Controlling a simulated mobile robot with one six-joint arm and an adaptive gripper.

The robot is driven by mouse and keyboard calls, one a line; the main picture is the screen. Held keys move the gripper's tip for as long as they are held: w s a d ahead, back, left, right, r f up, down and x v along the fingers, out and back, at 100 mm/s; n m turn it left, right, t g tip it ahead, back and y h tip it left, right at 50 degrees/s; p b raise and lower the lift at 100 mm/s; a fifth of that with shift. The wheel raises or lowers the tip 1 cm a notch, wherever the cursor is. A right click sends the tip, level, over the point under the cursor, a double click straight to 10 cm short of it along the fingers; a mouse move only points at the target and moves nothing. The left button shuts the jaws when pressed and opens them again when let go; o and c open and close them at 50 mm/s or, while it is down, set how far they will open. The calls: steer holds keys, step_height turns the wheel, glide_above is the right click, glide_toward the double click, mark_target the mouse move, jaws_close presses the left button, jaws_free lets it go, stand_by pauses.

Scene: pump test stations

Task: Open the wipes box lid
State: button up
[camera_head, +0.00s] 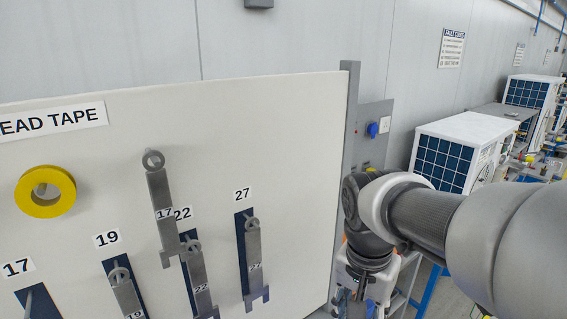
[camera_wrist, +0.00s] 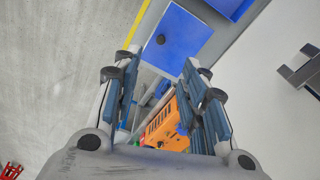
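I cannot make out the wipes box or its lid for certain in either view. In the wrist view my gripper (camera_wrist: 160,78) has its two fingers spread wide apart, with nothing held between the pads. Beyond the fingers lie a blue square panel (camera_wrist: 178,38) with a small dark spot on it and an orange slotted object (camera_wrist: 160,128), partly hidden by the right finger. In the head view my gripper hangs at the lower edge, right of the tool board, with its fingertips cut off or unclear.
The white tool board (camera_head: 100,220) fills the left, holding yellow tape (camera_head: 45,191) and several numbered wrenches, including wrench 17 (camera_head: 162,205). White units with blue grilles (camera_head: 443,162) stand at right. In the wrist view, grey floor (camera_wrist: 55,70) lies left and a red object (camera_wrist: 11,171) bottom left.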

steer(key=s+f+n+t+b, duration=0.2)
steer(key=s+f+n, duration=0.1)
steer(key=s, duration=0.3)
steer(key=s+f+n+t+b, duration=0.2)
steer(key=s+f+n+b, duration=0.1)
steer(key=s, duration=0.4)
steer(key=shift+s+d+n+y, duration=0.3)
steer(key=shift+d+n, duration=0.1)
steer(key=shift+n, duration=0.3)
steer(key=shift+w, duration=0.1)
steer(key=w+d+m+g, duration=0.2)
steer(key=w+m+g, duration=0.3)
steer(key=w+m, duration=1.4)
steer(key=shift+m, duration=0.4)
steer(key=f+b, duration=0.1)
steer(key=f, duration=0.4)
steer(key=s+f+b, duration=0.1)
steer(key=f+b, duration=0.1)
steer(key=f, duration=0.4)
steer(key=f+b, duration=0.2)
steer(key=f, duration=0.4)
steer(key=shift+s+a, duration=0.25)
steer(key=shift+s, duration=0.05)
steer(key=shift+c, duration=0.5)
